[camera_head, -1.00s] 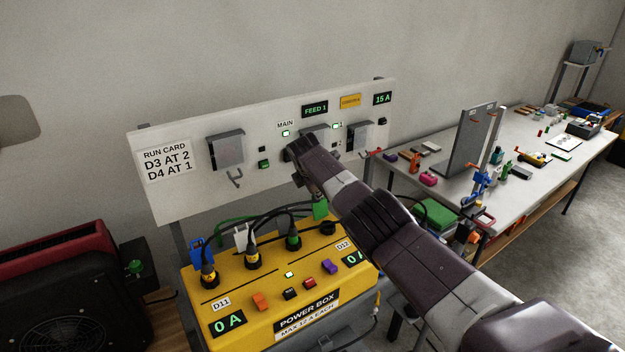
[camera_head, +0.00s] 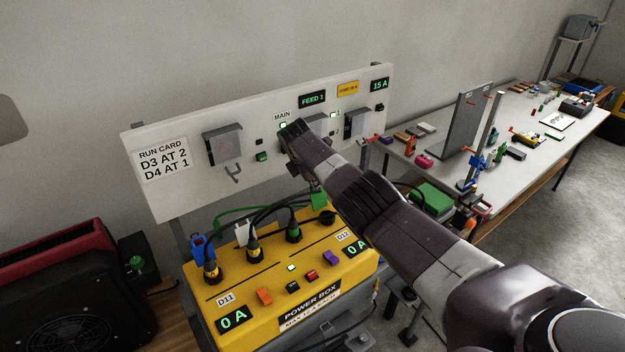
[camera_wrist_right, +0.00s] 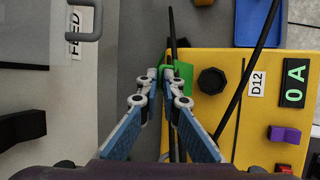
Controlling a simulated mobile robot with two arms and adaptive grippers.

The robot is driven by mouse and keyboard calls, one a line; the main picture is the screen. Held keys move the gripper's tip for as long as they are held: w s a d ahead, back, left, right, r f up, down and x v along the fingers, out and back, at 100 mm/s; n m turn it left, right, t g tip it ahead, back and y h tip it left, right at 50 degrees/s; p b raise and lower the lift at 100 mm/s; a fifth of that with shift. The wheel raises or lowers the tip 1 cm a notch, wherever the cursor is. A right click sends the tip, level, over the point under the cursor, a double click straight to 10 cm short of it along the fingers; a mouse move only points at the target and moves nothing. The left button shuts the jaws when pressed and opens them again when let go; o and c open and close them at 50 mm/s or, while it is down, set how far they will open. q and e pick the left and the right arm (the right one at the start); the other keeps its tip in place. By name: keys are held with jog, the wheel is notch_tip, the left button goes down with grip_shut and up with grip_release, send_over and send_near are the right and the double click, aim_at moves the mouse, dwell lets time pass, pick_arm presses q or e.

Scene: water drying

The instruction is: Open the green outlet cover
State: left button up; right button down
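A green flap (camera_head: 319,200), which looks like the green outlet cover, stands up at the back edge of the yellow power box (camera_head: 215,290) in the head view. It also shows in the right wrist view as a green piece (camera_wrist_right: 183,74) at my fingertips. My right gripper (camera_wrist_right: 161,75) has its blue-padded fingers drawn close together, with the tips over or beside the green piece. I cannot tell whether they touch it. In the head view my right forearm and wrist hide the fingers. My left gripper is in neither current view.
Black plugs with cables (camera_head: 254,247) stand on the box left of the green flap. A black round socket (camera_wrist_right: 211,81) lies right of my fingers. The white panel (camera_head: 190,190) rises behind the box. A cluttered workbench (camera_head: 545,145) stands at the right.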

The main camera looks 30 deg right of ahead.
jog(key=shift+w+d+r, duration=0.2)
jog(key=c, duration=2.1)
grip_release()
jog(key=shift+w+f, duration=0.1)
jog(key=shift+a+f, duration=0.1)
jog(key=shift+f, duration=0.05)
jog(key=shift+a+r, duration=0.2)
jog(key=shift+r, duration=0.4)
jog(key=v, duration=1.1)
jog(key=shift+s+a, duration=0.1)
jog(key=shift+s, duration=0.15)
jog(key=shift+f, duration=0.1)
